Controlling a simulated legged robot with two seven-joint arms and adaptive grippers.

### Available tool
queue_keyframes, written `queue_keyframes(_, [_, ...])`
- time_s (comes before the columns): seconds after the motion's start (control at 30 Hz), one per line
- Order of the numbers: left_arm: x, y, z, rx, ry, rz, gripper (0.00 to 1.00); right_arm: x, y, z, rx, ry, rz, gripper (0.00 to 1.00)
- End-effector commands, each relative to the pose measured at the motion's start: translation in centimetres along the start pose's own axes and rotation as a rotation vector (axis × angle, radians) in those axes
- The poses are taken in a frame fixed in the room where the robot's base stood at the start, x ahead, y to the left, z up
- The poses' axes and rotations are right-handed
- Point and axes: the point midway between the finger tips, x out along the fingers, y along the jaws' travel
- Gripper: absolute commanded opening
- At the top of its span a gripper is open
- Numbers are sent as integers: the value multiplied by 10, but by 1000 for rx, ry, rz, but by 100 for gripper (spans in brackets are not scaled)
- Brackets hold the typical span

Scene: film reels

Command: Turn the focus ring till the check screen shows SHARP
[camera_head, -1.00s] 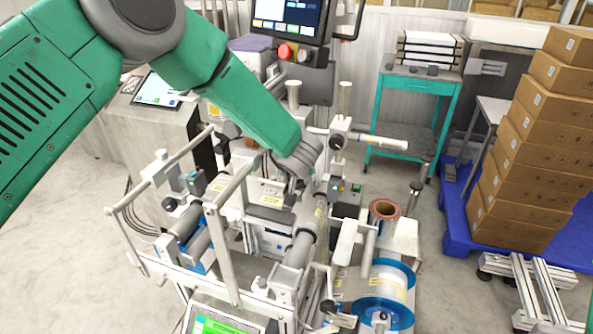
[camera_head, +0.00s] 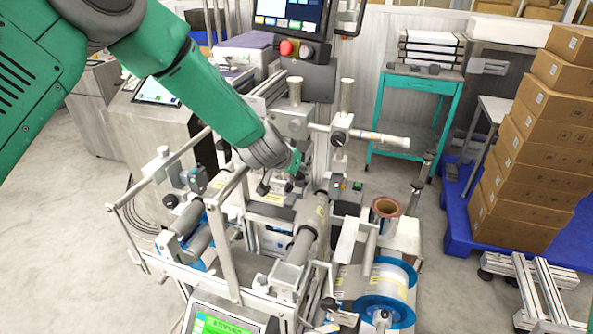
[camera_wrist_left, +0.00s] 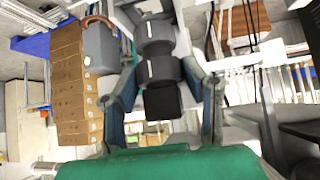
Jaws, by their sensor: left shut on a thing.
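My left arm comes in from the left in the head view, and its gripper (camera_head: 283,180) is low among the rollers and posts of the machine. In the left wrist view my left gripper's two blue-grey fingers (camera_wrist_left: 161,76) stand on either side of a dark, stepped barrel with white marks (camera_wrist_left: 158,70). The gripper is shut on this barrel, which looks like the focus ring. In the head view the arm and gripper hide the ring. A green-lit screen (camera_head: 222,324) is cut off at the bottom edge, and I cannot read its text. My right gripper is not in view.
A dark control screen (camera_head: 288,12) with a red button (camera_head: 286,47) stands behind the arm. A blue-flanged reel (camera_head: 384,291) and a horizontal pale roller (camera_head: 378,139) are right of the gripper. Stacked cartons (camera_head: 530,145) stand at far right. Floor is clear at left.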

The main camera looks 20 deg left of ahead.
Motion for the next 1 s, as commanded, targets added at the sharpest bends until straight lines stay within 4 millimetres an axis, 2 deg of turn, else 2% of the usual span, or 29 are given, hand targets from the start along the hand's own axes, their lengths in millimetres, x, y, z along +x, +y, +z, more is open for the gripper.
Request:
queue_keyframes(0.03, [-1,-1,-5,3,10,0,10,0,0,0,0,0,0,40])
queue_keyframes(0.23, [-2,-1,-5,2,10,1,9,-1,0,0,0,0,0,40])
queue_keyframes(0.27, [-2,-1,-5,2,9,0,42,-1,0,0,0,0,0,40])
queue_keyframes(0.3, [-2,-1,-5,2,9,0,56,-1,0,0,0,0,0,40])
queue_keyframes(0.33, [-1,-1,-5,2,9,0,59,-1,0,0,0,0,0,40])
queue_keyframes(0.83, [1,0,-1,-3,1,-4,59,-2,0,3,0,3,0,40])
queue_keyframes(1.0, [0,1,-2,-47,0,-47,59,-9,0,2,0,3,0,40])
